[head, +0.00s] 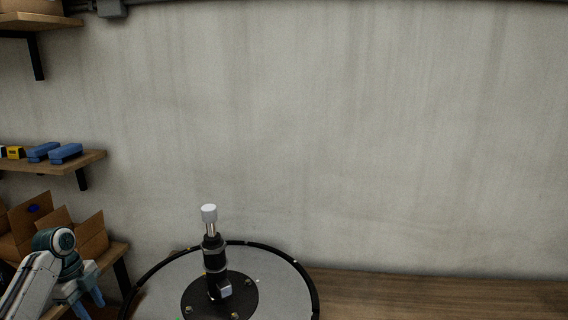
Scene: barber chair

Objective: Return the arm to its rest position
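My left arm comes in at the lower left, and its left gripper (90,303) points down with bluish fingers near the bottom edge. The view cuts it off, so I cannot tell whether it is open or shut. It is to the left of the barber chair's round base (285,288), a grey disc with a black rim. A black post (214,256) with a silver rod and a pale cap stands upright on the disc. No chair seat shows on the post. My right arm and gripper are not in view.
A wooden shelf (95,158) on the left wall holds blue boxes (66,153) and a yellow item (15,153). Open cardboard boxes (92,236) sit on a lower shelf behind my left arm. A bare wooden surface (430,296) runs along the wall at right.

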